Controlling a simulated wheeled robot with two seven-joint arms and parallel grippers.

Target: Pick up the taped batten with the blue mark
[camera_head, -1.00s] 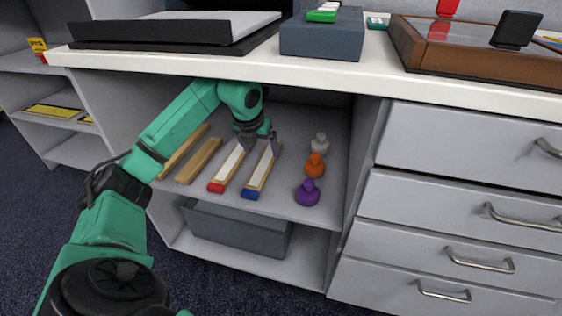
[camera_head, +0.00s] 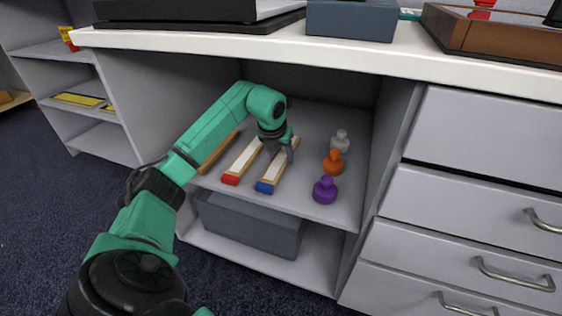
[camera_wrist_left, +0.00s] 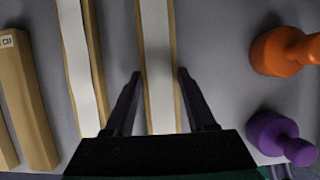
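The taped batten with the blue mark (camera_head: 272,180) lies on the cubby's upper shelf, a white strip along its top and a blue near end. In the left wrist view the white-topped batten (camera_wrist_left: 158,45) runs between my fingers; its near end is hidden by the gripper. My left gripper (camera_head: 282,152) is open, one finger on each side of it, with gaps visible; it also shows in the left wrist view (camera_wrist_left: 160,76). A similar batten with a red end (camera_head: 235,172) lies just left of it. My right gripper is not in view.
A plain wooden batten (camera_head: 213,158) lies farther left, partly behind my arm. Purple (camera_head: 325,192), orange (camera_head: 333,163) and grey (camera_head: 340,142) pawn-like pieces stand to the right. The white tabletop (camera_head: 330,57) overhangs the shelf. A grey bin (camera_head: 250,225) sits below.

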